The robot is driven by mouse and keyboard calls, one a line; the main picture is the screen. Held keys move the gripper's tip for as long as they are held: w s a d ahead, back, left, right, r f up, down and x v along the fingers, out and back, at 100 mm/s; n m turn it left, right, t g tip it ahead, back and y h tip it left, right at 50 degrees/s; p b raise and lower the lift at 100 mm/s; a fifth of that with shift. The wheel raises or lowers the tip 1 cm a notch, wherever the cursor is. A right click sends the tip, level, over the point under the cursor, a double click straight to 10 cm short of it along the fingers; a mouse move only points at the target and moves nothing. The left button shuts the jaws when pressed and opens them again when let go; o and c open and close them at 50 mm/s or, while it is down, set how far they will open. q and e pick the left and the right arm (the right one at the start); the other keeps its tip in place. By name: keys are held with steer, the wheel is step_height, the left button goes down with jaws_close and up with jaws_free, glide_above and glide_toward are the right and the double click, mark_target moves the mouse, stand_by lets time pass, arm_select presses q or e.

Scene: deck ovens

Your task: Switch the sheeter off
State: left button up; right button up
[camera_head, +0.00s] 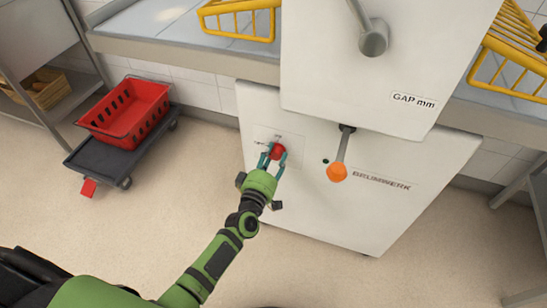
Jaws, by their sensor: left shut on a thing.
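The sheeter (405,165) is a white machine marked "BRUMWERK" on its lower body, with "GAP mm" on its upper housing. A red knob (277,151) sits on a small plate at the left of the lower front. My left gripper (273,156) reaches up from below and is shut on the red knob, with its fingers on both sides of it. The marks on the plate are too small to read. My right gripper is not in view.
A lever with an orange knob (337,172) sticks out right of the red knob. Yellow guards (240,8) stand over the belts. A red crate (128,108) sits on a dark dolly (97,157) at the left. The floor in front is clear.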

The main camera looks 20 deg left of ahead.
arm_select(q)
steer(key=shift+w+a+r+n, duration=0.1)
steer(key=shift+a+r+n, duration=0.1)
steer(key=shift+n, duration=0.35)
steer(key=shift+w+a+r+n, duration=0.1)
steer(key=shift+a+r+n, duration=0.05)
steer(key=shift+n, duration=0.4)
steer(key=n+b, duration=0.1)
steer(key=n, duration=0.3)
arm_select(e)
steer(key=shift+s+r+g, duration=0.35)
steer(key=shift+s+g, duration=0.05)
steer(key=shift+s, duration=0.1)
arm_select(q)
steer(key=shift+n, duration=0.4)
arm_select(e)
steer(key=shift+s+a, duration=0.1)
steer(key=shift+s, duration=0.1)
arm_select(q)
steer(key=o, duration=1.1)
steer(key=shift+f, duration=0.15)
steer(key=shift+o, duration=0.2)
steer(key=shift+f, duration=0.15)
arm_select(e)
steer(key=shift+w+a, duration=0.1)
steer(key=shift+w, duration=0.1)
arm_select(q)
steer(key=shift+s+d, duration=0.1)
